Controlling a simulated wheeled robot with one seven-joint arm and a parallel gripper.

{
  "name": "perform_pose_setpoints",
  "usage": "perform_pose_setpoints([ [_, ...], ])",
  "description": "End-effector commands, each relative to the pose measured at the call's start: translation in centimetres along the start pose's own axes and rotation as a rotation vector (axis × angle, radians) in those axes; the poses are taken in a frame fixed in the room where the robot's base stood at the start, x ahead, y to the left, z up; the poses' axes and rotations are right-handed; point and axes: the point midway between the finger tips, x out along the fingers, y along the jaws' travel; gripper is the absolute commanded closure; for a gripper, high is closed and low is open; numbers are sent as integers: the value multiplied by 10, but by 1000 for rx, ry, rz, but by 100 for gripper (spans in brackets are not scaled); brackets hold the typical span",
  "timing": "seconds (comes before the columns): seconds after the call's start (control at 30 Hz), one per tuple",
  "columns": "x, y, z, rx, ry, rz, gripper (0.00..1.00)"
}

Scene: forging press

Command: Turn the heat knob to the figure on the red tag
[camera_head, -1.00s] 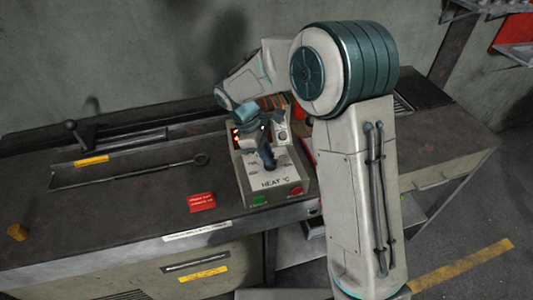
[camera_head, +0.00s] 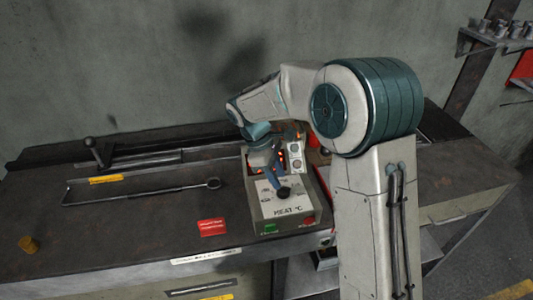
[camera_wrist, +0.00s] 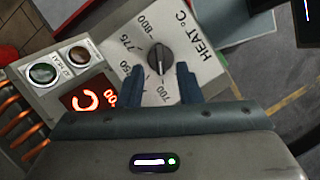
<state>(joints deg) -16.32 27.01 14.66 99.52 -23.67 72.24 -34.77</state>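The heat knob (camera_wrist: 159,60) is a dark round knob on the pale "HEAT °C" dial plate, with 700, 775 and 800 legible around it in the wrist view. In the head view the knob (camera_head: 283,192) shows just below my gripper. My gripper (camera_wrist: 160,74) is open, its two blue fingers apart with the knob between or just beyond their tips; contact cannot be told.
A red lit display (camera_wrist: 90,97) and two round indicators (camera_wrist: 44,73) sit beside the dial. A green button (camera_head: 270,228) and a red button (camera_head: 308,220) are at the box's front. A long metal tool (camera_head: 145,195) lies on the bench's left.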

Motion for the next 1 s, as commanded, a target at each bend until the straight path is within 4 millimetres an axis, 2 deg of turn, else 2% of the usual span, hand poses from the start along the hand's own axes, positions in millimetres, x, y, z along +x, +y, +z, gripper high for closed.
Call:
perform_pose_setpoints([
  [0.2,-53,0,-2,0,4,4,68],
  [0.43,-94,0,-2,-1,3,3,68],
  [0.63,-109,0,-1,-1,2,2,68],
  [1.0,-110,0,-1,-1,1,2,68],
])
